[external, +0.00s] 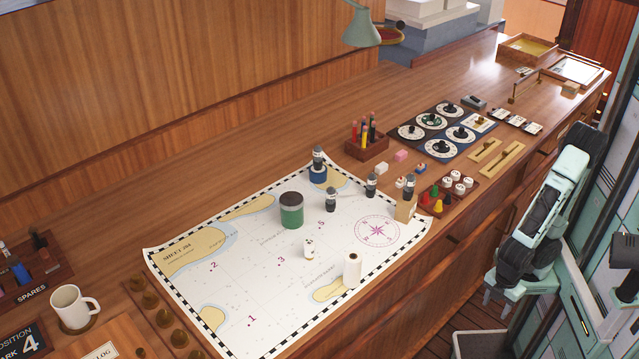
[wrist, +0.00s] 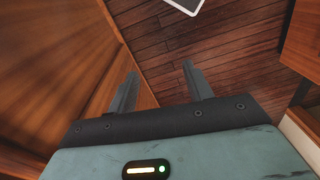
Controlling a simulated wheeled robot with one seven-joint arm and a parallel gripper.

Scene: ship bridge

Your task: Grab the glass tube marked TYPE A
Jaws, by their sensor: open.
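Several small dark tubes with pale label bands stand upright on or near the chart; the writing on them is too small to read, so I cannot tell which is TYPE A. One tube (external: 318,157) is on a blue round tin, a second tube (external: 330,200) stands on the chart, a third tube (external: 371,185) stands to its right, and a fourth tube (external: 409,186) is on a wooden block. My gripper (wrist: 159,72) is open and empty, pointing at the floor. In the external view it hangs at the right, off the counter's front and well away from the tubes.
The chart (external: 190,289) also holds a green tin (external: 291,210), a white roll (external: 352,270) and a small white piece (external: 309,248). A red-brown tray of game pieces (external: 447,205) and a marker box (external: 367,149) stand nearby. The lamp (external: 361,28) hangs over the back.

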